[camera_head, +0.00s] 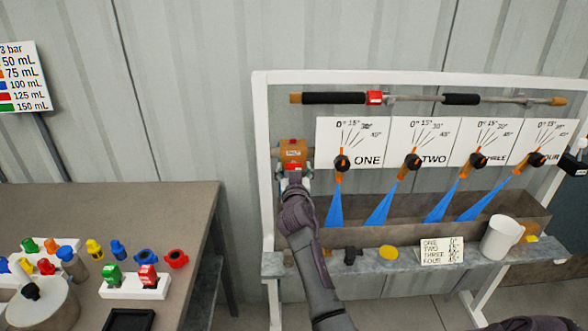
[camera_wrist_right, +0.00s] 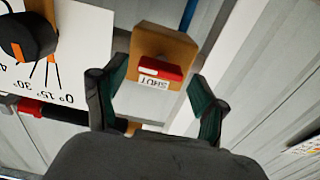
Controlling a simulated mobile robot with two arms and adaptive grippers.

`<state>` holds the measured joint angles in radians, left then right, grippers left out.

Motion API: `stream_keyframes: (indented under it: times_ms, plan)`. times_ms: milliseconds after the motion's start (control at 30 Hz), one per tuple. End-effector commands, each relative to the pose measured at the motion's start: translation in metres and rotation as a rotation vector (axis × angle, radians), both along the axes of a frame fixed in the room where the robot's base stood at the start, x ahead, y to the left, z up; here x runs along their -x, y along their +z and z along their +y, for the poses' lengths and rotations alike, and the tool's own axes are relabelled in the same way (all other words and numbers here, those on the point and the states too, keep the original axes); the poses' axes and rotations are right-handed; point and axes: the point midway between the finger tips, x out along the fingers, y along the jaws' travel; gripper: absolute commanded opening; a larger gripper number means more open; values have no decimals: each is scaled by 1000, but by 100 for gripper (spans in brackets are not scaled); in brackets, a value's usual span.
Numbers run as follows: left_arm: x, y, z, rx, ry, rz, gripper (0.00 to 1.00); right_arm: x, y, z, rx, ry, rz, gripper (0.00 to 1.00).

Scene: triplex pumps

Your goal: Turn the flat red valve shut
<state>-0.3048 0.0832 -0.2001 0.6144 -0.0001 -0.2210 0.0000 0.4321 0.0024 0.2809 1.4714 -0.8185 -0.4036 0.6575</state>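The red valve piece (camera_head: 293,153) sits on a brown block (camera_head: 294,144) at the left post of the white frame. My right gripper (camera_head: 295,174) is just below and in front of the valve. In the wrist view its two fingers (camera_wrist_right: 157,100) are spread, one on each side of the labelled part. Gaps show between the fingers and the red piece. My left gripper is not in view.
A spray lance (camera_head: 440,98) lies across the frame's top. A grey shelf (camera_head: 400,258) holds a white jug (camera_head: 500,237). A table (camera_head: 120,205) with coloured nozzles stands left.

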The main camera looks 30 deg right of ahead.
Motion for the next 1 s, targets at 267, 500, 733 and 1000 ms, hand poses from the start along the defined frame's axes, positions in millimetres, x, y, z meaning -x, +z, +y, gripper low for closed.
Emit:
stream_keyframes:
  times_ms: [267,500,733,1000]
  plan:
    - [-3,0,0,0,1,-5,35,0,0,0,0,0,0,20]
    - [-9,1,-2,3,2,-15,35,0,0,0,13,0,8,15]
    - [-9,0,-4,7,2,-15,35,0,0,0,90,0,55,15]
    - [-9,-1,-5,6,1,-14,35,-1,0,1,280,0,171,15]
